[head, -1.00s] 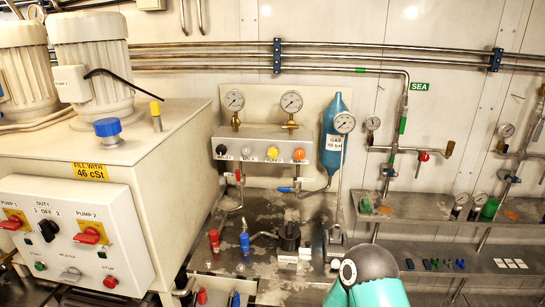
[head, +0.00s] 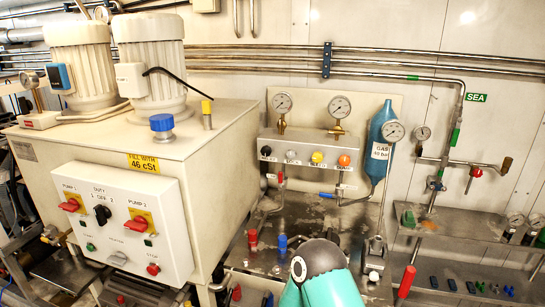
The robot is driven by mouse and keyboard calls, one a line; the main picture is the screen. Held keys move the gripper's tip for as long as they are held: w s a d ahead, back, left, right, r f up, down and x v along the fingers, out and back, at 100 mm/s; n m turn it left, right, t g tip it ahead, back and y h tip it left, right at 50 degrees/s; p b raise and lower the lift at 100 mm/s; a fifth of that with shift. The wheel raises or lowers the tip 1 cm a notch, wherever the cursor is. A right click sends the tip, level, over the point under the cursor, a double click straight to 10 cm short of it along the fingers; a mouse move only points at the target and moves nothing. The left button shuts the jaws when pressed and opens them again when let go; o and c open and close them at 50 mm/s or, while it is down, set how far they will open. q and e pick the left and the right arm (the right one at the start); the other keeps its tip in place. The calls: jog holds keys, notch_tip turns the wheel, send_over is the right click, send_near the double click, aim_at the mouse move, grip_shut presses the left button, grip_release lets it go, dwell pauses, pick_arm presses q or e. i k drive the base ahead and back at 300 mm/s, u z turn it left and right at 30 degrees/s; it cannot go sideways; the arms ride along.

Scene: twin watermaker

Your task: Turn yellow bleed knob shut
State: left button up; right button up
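The yellow bleed knob (head: 317,157) is a small round knob on the front of the pale valve block (head: 300,142). It sits in a row between a grey knob (head: 291,154) and an orange knob (head: 344,160), with a black knob (head: 266,151) at the left end. The knob shows clear, with nothing touching it. A teal and black part of my arm rises at the bottom centre, below the block. Neither of my grippers shows in the head view.
Two gauges (head: 340,107) stand above the block, and a blue gas bottle (head: 381,135) with a gauge hangs at its right. The white control box (head: 124,222) and tank fill the left. Red and blue fittings (head: 282,244) stand on the bench below.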

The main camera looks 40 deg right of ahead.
aim_at(318, 157)
jog(key=u, duration=0.3)
jog(key=k, duration=1.55)
jog(key=z, duration=1)
jog(key=i, duration=1.05)
jog(key=u, duration=0.1)
